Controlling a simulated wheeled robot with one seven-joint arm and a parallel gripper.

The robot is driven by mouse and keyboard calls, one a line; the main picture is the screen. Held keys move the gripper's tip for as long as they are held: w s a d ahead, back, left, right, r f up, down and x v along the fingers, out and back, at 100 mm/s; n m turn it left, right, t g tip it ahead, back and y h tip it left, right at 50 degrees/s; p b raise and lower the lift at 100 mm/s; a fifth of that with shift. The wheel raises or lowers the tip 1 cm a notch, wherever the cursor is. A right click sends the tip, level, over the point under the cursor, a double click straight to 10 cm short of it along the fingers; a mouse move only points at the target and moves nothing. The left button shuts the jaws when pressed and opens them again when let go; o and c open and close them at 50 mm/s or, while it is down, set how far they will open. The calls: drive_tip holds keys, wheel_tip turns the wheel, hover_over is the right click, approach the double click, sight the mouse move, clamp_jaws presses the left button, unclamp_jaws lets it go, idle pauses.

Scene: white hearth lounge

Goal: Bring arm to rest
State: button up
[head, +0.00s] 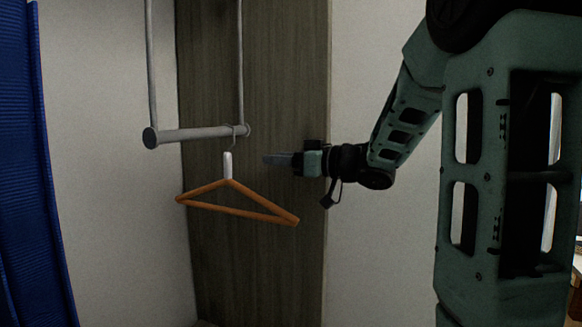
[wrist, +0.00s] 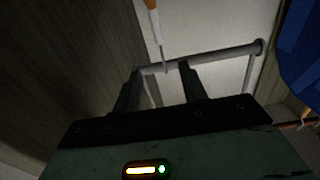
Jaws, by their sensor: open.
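My gripper (head: 272,159) is at the middle of the head view, pointing left. It is open and empty, a short way right of the hanger's white neck and apart from it. Its two dark fingers show spread in the wrist view (wrist: 160,80). An orange hanger (head: 252,196) with a white neck is just below the end of a grey rail (head: 190,135), and its hook appears to be over the rail. The hanger's orange part (wrist: 152,5) and neck also show at the top of the wrist view, with the rail (wrist: 225,57) beyond the fingers.
Two grey uprights hold the rail from above. A dark wooden panel (head: 255,270) stands behind the hanger and gripper. A blue curtain-like thing (head: 30,180) is at the far left, with pale wall between. Part of a desk or screen shows at the right edge.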

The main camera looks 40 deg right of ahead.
drive_tip(key=v, duration=0.2)
drive_tip(key=shift+s+d, duration=0.1)
drive_tip(key=shift+s, duration=0.15)
drive_tip(key=w+a+f+m+g+h, duration=0.1)
drive_tip(key=w+a+f+h, duration=0.25)
drive_tip(key=w+a, duration=0.3)
drive_tip(key=s+a+f+g, duration=0.3)
drive_tip(key=a+f, duration=0.4)
drive_tip(key=a, duration=0.1)
drive_tip(key=s+a+f+g, duration=0.2)
drive_tip(key=a+f+g, duration=0.2)
drive_tip(key=a+f, duration=0.3)
drive_tip(key=s+a+f+n+g+h, duration=0.1)
drive_tip(key=s+a+f+n+g, duration=0.1)
drive_tip(key=s, duration=1)
drive_tip(key=s+a+f+n+g+h, duration=0.1)
drive_tip(key=s+a+f+g, duration=0.4)
drive_tip(key=s, duration=0.7)
drive_tip(key=a+n+g, duration=0.1)
drive_tip(key=a+g, duration=0.1)
drive_tip(key=a, duration=0.2)
drive_tip(key=shift+a+f+n, duration=0.2)
drive_tip(key=shift+f+n, duration=0.1)
drive_tip(key=shift+n, duration=0.1)
